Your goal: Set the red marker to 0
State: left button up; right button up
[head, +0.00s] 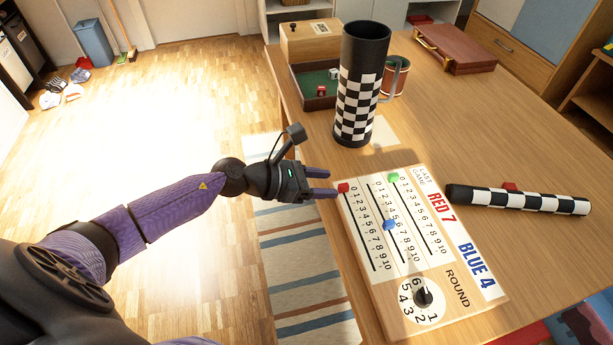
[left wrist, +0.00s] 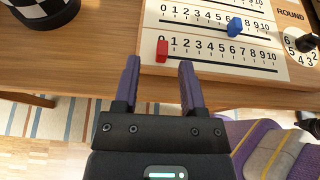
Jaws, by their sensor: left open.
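The wooden scoreboard (head: 437,278) lies on the table with three numbered tracks and a round dial. The red marker (head: 343,188) sits at the 0 end of its track, the one nearest the table's edge. In the left wrist view the red marker (left wrist: 162,51) stands at 0, just beyond my fingertips and between their lines. My left gripper (head: 337,183) is open and empty, its fingers pointing at the red marker; it also shows in the left wrist view (left wrist: 158,66). Whether a fingertip touches the marker I cannot tell. My right gripper is not in view.
A blue marker (head: 389,225) and a green marker (head: 393,178) sit on the other tracks. A tall checkered cylinder (head: 362,85) stands behind the board. A checkered rod (head: 518,200) lies to its right. A dice tray (head: 318,98) is at the back left.

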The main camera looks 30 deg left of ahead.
pick_arm(q)
jog(key=v, duration=0.6)
jog(key=shift+p, duration=0.45)
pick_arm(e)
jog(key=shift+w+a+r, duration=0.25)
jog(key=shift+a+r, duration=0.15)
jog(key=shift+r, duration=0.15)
pick_arm(q)
jog(key=shift+s+a, duration=0.1)
jog(key=shift+a, duration=0.05)
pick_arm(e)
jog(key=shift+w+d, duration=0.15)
